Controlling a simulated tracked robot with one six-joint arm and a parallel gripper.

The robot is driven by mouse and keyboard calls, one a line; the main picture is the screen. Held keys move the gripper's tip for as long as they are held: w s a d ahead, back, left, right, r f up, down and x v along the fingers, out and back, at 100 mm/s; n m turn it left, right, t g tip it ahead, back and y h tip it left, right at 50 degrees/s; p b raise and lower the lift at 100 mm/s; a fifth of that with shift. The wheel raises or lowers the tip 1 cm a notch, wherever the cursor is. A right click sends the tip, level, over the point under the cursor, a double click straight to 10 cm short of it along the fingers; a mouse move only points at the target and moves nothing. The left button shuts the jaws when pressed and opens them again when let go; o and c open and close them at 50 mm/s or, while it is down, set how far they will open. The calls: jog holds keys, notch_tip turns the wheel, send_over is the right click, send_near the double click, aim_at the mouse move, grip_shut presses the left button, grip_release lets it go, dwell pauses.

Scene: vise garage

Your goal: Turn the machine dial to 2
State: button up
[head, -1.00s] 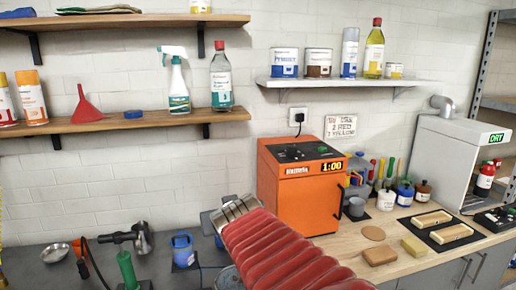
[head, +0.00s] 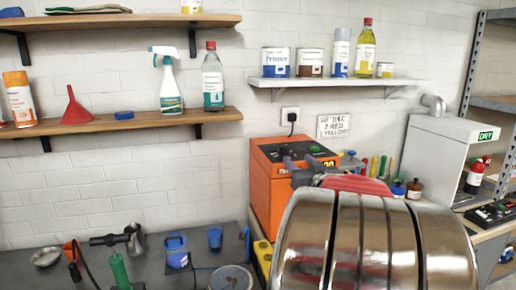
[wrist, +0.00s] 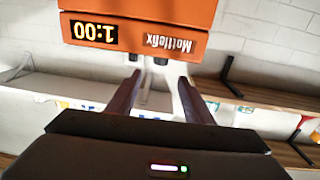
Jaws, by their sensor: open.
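The orange machine (head: 266,200) stands on the counter against the wall, with a dark control panel (head: 297,153) on top. Its lit display is partly covered in the head view. The wrist view, upside down, shows the machine's front (wrist: 150,15) with a "1:00" display (wrist: 94,33) and "Mottlefix" lettering. In the head view my arm hides much of the machine's right side.
A sign (head: 334,126) hangs on the wall behind the machine. A shelf (head: 335,83) with cans and bottles is above. Small bottles and tools (head: 375,167) stand right of the machine. A grey "DRY" unit (head: 440,150) is farther right. Blue cups (head: 175,250) stand on the left bench.

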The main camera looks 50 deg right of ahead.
aim_at(286, 149)
dwell(0.3)
jog(key=x, duration=1.4)
jog(key=shift+a, duration=0.1)
jog(key=c, duration=1)
